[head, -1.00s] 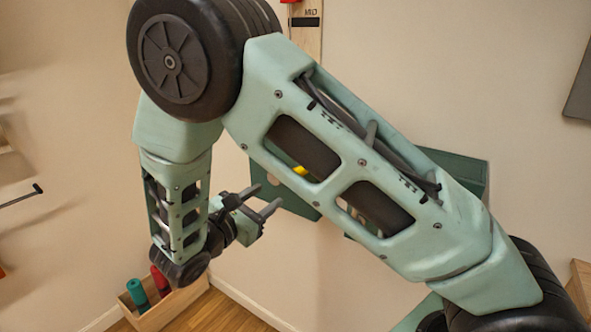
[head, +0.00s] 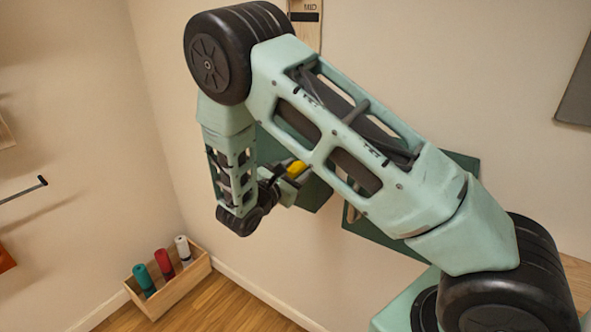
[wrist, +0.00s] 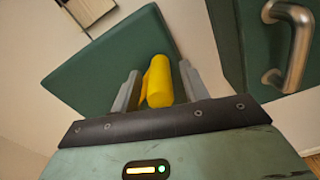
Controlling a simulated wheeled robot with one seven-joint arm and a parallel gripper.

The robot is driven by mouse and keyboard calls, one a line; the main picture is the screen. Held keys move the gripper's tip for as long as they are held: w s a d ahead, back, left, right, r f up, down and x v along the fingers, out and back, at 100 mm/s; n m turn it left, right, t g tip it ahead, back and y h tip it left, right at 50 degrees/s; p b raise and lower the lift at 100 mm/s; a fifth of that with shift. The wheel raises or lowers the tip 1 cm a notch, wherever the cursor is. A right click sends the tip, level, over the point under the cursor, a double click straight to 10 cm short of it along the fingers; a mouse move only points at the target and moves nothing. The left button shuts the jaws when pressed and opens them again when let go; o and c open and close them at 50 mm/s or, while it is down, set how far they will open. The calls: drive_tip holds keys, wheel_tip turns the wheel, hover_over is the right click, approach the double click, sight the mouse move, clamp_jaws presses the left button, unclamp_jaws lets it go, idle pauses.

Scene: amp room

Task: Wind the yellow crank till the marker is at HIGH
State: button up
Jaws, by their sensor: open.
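The yellow crank (head: 297,167) shows in the head view just beyond my gripper (head: 286,184), by a dark green panel (head: 318,192). In the wrist view its yellow grip (wrist: 160,80) stands between the two grey fingers of my gripper (wrist: 158,88). The fingers are open, one on each side; I cannot tell whether either touches it. The crank's base is hidden. A wooden strip (head: 305,35) lettered MID, with a black bar, shows at the top of the head view.
A second dark green panel (wrist: 263,45) with a metal handle (wrist: 297,45) is right of the crank. A wooden box (head: 176,287) holding green, red and white cylinders stands on the floor. A black-tipped rod (head: 25,190) juts from the left wall.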

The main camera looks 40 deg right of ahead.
clamp_jaws()
drive_tip(key=shift+f, duration=0.15)
drive_tip(key=b, duration=0.1)
drive_tip(key=f+m+b, duration=0.1)
drive_tip(key=b, duration=0.1)
drive_tip(key=shift+s+f, duration=0.3)
drive_tip(key=w+f+m+b, duration=0.2)
drive_tip(key=f+m+b, duration=0.5)
drive_tip(key=b, duration=0.9)
drive_tip(key=w+a+f+m+b, duration=0.1)
drive_tip(key=f+m+b, duration=0.7)
drive_tip(key=b, duration=0.8)
drive_tip(key=shift+w+a+m+b, duration=0.35)
drive_tip(key=shift+w+m, duration=0.4)
drive_tip(key=shift+m, duration=0.25)
